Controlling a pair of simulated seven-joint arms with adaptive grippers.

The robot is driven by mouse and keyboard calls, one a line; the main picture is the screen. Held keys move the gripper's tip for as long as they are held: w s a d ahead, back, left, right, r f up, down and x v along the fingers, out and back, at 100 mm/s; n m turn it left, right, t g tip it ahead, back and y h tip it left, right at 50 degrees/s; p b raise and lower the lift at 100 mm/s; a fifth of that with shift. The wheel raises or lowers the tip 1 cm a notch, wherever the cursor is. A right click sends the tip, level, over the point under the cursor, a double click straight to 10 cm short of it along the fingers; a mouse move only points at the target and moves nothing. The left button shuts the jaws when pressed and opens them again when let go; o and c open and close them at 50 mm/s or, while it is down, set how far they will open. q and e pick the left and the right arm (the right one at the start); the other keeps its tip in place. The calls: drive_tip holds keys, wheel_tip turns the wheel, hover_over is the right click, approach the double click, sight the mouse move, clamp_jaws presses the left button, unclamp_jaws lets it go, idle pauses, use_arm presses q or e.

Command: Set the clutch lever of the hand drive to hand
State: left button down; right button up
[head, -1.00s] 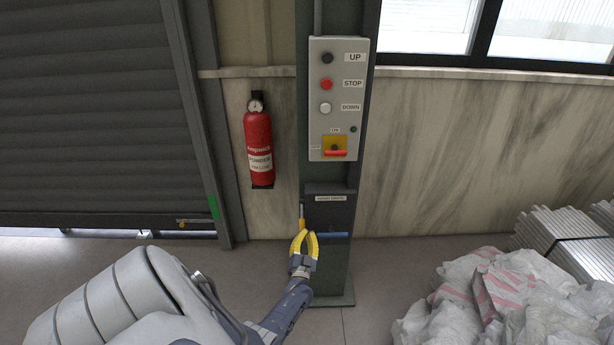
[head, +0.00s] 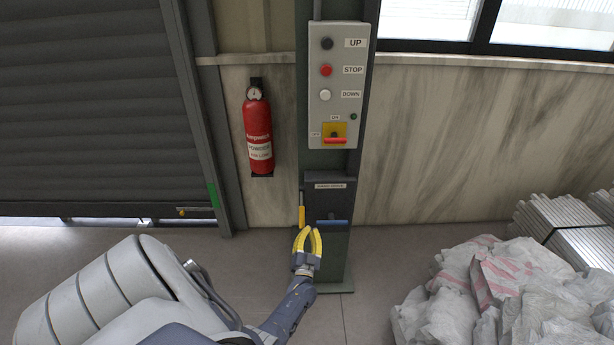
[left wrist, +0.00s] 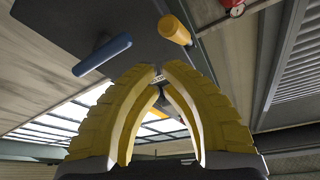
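The dark hand drive box (head: 341,201) is mounted low on the green post, with a label at its top. A blue lever (head: 333,222) lies about level across its lower front; it also shows in the left wrist view (left wrist: 102,55). A yellow handle (head: 301,215) hangs upright at the box's left side; its end also shows in the left wrist view (left wrist: 174,30). My left gripper (head: 309,231), with yellow fingers, is just below and left of the blue lever. It seems open, with a narrow empty gap between its tips (left wrist: 159,72). My right gripper is out of view.
Above the box is a grey control panel (head: 318,100) with UP, STOP and DOWN buttons and a red-handled switch (head: 335,140). A red extinguisher (head: 258,135) hangs to the left. Whitish sacks (head: 490,290) and metal stacks (head: 552,225) lie at the right.

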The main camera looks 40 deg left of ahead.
use_arm(q)
wheel_tip(320, 180, down, 6)
drive_tip(key=s+d, duration=0.1)
drive_tip(key=s, duration=0.1)
idle(0.4)
drive_tip(key=shift+s+d, duration=0.1)
drive_tip(key=shift+s, duration=0.05)
idle(0.5)
